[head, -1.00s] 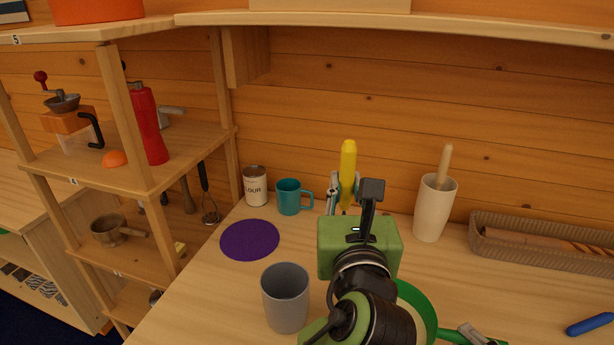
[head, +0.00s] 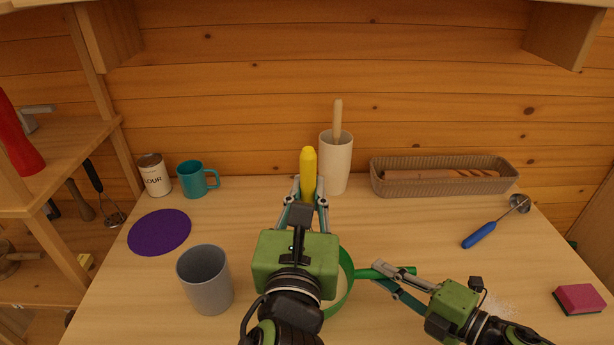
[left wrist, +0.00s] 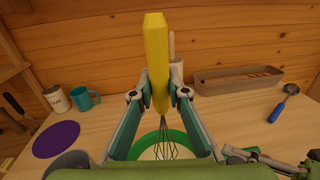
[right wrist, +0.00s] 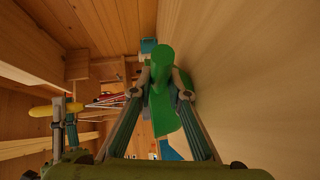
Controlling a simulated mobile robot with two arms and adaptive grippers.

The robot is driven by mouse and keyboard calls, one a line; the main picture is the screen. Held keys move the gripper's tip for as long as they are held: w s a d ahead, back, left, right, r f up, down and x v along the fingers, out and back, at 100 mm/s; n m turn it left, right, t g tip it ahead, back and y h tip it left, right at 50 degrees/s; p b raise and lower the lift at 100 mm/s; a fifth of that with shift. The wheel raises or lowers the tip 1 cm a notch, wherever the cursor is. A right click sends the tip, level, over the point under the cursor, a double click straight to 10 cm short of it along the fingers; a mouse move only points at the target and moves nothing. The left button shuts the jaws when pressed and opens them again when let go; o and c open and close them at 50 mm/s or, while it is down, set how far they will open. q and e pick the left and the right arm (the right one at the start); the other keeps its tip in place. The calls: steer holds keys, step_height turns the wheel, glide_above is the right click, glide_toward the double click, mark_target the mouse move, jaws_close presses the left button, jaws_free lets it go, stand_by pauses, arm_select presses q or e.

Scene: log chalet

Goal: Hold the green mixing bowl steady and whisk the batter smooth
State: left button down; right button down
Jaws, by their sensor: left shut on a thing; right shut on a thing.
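The green mixing bowl (head: 346,284) stands on the table, mostly hidden behind my left gripper in the head view. Its rim and pale batter (left wrist: 150,152) show in the left wrist view. My left gripper (head: 308,196) is shut on the yellow handle of the whisk (head: 308,172), held upright above the bowl. The whisk's wires (left wrist: 166,146) reach down within the bowl's rim in the left wrist view; how deep I cannot tell. My right gripper (head: 376,278) is shut on the bowl's green handle (head: 396,270), also seen close in the right wrist view (right wrist: 163,75).
A grey cup (head: 205,280) stands left of my left gripper, near a purple mat (head: 160,232). A teal mug (head: 193,180), flour can (head: 153,175), cream crock (head: 336,163) and basket (head: 440,184) line the back. A blue-handled scoop (head: 480,235) and pink sponge (head: 579,299) lie right.

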arm_select(q)
step_height(320, 180, down, 7)
stand_by(0.6)
steer(key=shift+f, duration=0.1)
steer(key=shift+s, duration=0.15)
stand_by(0.4)
